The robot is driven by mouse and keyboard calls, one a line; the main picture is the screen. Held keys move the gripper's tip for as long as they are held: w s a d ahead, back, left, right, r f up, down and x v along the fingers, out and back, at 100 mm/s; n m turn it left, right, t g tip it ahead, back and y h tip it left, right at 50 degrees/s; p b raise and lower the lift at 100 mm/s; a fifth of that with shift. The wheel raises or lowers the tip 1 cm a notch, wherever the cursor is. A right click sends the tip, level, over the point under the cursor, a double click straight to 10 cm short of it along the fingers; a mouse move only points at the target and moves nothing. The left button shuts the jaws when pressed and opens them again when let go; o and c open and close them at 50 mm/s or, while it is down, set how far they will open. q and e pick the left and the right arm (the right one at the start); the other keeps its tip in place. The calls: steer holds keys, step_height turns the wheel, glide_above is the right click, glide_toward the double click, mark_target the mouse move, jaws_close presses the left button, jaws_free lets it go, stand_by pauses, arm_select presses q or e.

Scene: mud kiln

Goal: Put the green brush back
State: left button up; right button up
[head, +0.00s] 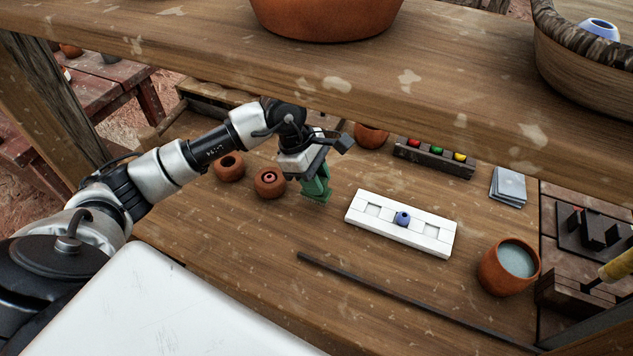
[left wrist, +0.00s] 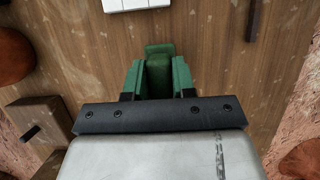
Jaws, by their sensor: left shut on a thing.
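My left gripper (head: 316,187) points down over the wooden table, left of the white tray. It is shut on a dark green block-like thing, which I take to be the green brush (left wrist: 158,66). In the left wrist view the brush sits between the two green fingers of the left gripper (left wrist: 158,78), with its end sticking out past them. Its bristles cannot be made out, and I cannot tell whether it touches the table. My right gripper is not in view.
A white tray (head: 355,218) holds a blue bead. Clay pots (head: 229,168) (head: 269,186) stand left of the gripper. A cup (head: 500,275), dark rod (head: 400,298), ball rack (head: 430,162) and dark stands (head: 575,295) lie rightward.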

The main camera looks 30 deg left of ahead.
arm_select(q)
steer(key=shift+f, duration=0.9)
steer(key=shift+f, duration=0.1)
steer(key=shift+f, duration=0.15)
steer(key=o, duration=0.9)
steer(key=b+v, duration=0.1)
steer(key=v, duration=1.1)
steer(key=shift+r, duration=0.3)
